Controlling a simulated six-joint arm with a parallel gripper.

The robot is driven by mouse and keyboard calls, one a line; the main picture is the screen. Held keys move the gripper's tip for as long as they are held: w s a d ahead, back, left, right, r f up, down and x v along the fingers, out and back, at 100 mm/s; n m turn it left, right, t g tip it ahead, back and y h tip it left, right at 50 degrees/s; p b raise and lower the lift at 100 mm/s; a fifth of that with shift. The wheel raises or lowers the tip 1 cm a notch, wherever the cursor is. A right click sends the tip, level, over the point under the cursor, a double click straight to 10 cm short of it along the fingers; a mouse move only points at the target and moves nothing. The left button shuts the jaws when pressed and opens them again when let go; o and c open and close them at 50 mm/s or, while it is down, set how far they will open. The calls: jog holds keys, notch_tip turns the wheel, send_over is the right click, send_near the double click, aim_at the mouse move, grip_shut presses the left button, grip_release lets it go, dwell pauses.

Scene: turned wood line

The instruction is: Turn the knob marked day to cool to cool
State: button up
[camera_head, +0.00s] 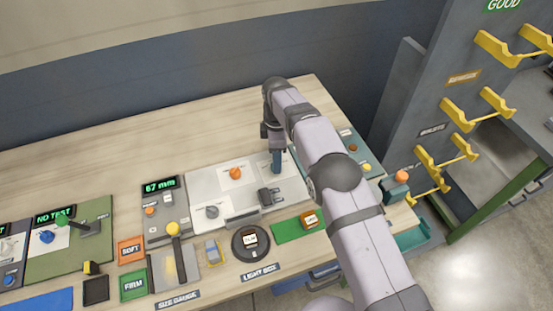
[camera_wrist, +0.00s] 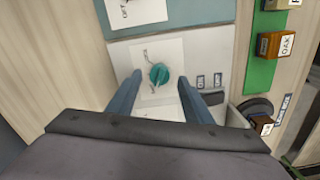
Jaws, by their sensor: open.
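A teal round knob (camera_wrist: 159,75) sits on a white label card in the wrist view, with small markings around it too small to read surely. A light line shows on its face; which marking it points at I cannot tell. My gripper (camera_wrist: 160,86) is open, its two blue fingers on either side of the knob, apart from it as far as I can see. In the head view my gripper (camera_head: 277,160) points down over the right part of the light panel (camera_head: 222,188), and the teal knob is hidden there behind my gripper and arm.
An orange knob (camera_head: 235,173) and a grey knob (camera_head: 211,212) stand left of my gripper on the same panel. A dark block-like fixture (camera_head: 270,196) is close in front. A green strip (camera_head: 286,232) with an oak-marked block (camera_wrist: 275,45) lies nearby.

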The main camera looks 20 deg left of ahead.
jog(key=shift+f+p, duration=0.35)
jog(key=shift+f, duration=0.85)
jog(key=shift+c, duration=0.3)
jog(key=c, duration=1)
